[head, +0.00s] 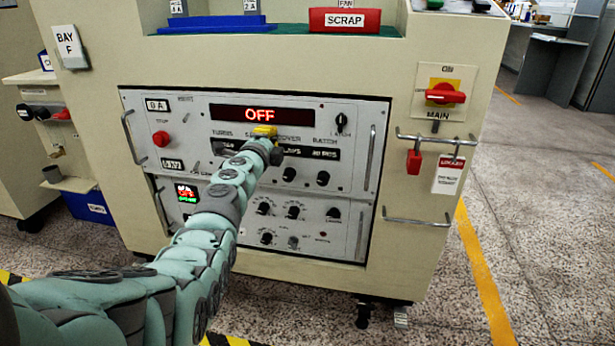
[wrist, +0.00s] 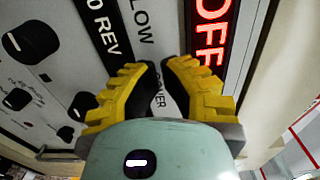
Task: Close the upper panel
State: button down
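The upper panel (head: 192,124) is a pale grey instrument front in the cream cabinet, with a red OFF display (head: 262,114), switches, knobs and a handle at each side. I cannot tell clearly whether it stands proud of the cabinet face. My gripper (head: 265,131) is in front of the panel, just below the display, and hides part of the lettering. In the wrist view, the yellow fingers of my gripper (wrist: 160,72) have a narrow gap between the dark pads, with the panel (wrist: 62,62) and part of the word COVER showing through. Contact with the panel cannot be told.
A lower panel (head: 335,236) with knobs sits directly below. To the right are a red main switch (head: 445,94), a rail with a red padlock (head: 414,162) and a white tag (head: 448,176). A red SCRAP bin (head: 345,20) is on top. Floor is open at right.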

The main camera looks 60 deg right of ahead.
jog(key=b+x, duration=0.2)
jog(key=b, duration=0.1)
jog(key=shift+w+d+f+b, duration=0.2)
jog(key=shift+d+b, duration=0.1)
jog(key=shift+b+x, duration=0.9)
jog(key=shift+w+d+r+b, duration=0.1)
jog(key=shift+d+b, duration=0.15)
jog(key=shift+b, duration=0.25)
